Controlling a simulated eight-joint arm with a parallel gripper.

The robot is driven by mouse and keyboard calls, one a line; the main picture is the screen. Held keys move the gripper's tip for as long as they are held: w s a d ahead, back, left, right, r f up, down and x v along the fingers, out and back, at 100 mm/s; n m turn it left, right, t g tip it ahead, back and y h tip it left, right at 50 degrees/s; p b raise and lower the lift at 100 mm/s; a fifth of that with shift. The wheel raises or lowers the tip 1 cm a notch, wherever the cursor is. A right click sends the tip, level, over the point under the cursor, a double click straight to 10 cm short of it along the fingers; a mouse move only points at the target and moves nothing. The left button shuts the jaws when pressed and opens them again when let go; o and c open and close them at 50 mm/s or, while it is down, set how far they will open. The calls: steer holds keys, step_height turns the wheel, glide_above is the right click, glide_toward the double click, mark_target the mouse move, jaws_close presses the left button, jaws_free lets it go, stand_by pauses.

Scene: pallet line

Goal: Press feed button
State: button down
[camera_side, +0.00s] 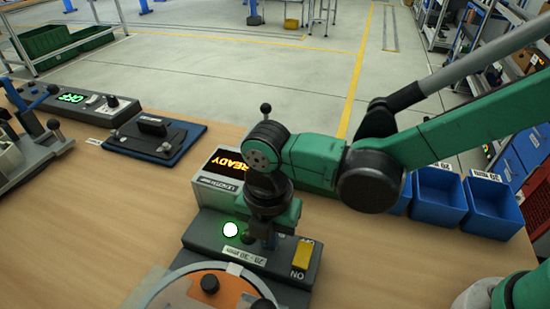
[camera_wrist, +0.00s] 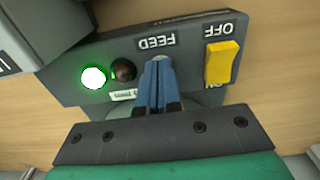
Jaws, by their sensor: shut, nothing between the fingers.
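The grey control box (camera_side: 203,237) stands on the bench, with a screen reading READY (camera_side: 238,161) at its back. Its panel has a lit green-white lamp (camera_wrist: 93,78), a dark red unlit lamp (camera_wrist: 123,70) and a yellow rocker switch (camera_wrist: 222,62) marked OFF and ON. The FEED label (camera_wrist: 155,40) shows just beyond my fingertips in the wrist view. My gripper (camera_wrist: 160,65) is shut and empty, its blue fingers pointing at the panel below that label. The feed button itself is hidden behind the fingers; I cannot tell whether they touch it.
A round plate with an orange centre (camera_side: 196,291) is in front of the box. A dark blue plate with a black handle (camera_side: 155,132) and a control strip with a green display (camera_side: 72,98) lie left.

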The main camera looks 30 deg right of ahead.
step_height(320, 180, up, 14)
stand_by(0.5)
stand_by(0.4)
steer(key=d+f+m+t, duration=0.2)
steer(key=d+m+t, duration=0.1)
steer(key=d+m, duration=0.8)
steer(key=d+f+m+t, duration=0.2)
steer(key=d+m+t, duration=0.2)
steer(key=d+m, duration=0.7)
steer(key=m, duration=0.5)
steer(key=shift+d, duration=0.3)
